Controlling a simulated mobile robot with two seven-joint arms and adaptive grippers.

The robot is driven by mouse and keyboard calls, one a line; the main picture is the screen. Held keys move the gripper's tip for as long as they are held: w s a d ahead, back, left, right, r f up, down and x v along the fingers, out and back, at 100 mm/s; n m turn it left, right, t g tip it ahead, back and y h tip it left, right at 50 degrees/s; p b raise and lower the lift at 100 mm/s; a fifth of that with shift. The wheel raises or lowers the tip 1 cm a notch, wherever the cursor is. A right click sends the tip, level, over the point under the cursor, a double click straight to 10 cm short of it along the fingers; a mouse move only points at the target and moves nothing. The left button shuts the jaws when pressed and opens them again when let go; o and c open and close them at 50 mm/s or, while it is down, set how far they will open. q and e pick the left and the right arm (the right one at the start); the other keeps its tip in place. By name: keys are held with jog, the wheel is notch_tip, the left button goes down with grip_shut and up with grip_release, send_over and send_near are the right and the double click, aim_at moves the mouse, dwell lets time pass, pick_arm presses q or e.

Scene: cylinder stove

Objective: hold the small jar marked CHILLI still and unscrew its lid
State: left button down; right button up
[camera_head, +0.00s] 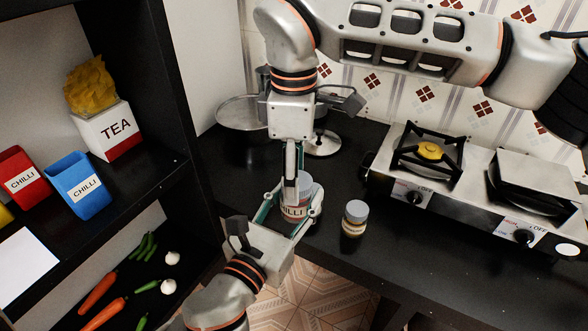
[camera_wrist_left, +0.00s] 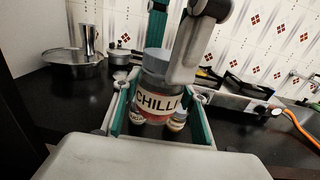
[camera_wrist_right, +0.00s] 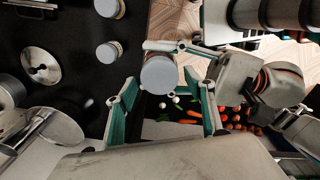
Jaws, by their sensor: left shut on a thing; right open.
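The lid (camera_wrist_left: 157,60) is on the jar. My right gripper (camera_wrist_right: 170,92) points down from above, open, with its fingers spread to either side of the lid (camera_wrist_right: 160,74) in the right wrist view. In the head view its fingers partly hide the lid.
Another grey-lidded jar (camera_head: 354,220) stands just right of the CHILLI jar. A pan (camera_head: 240,112) is behind, and a gas stove (camera_head: 428,165) stands to the right.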

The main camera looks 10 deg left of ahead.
jog(key=c, duration=1.1)
jog(key=shift+c, duration=0.2)
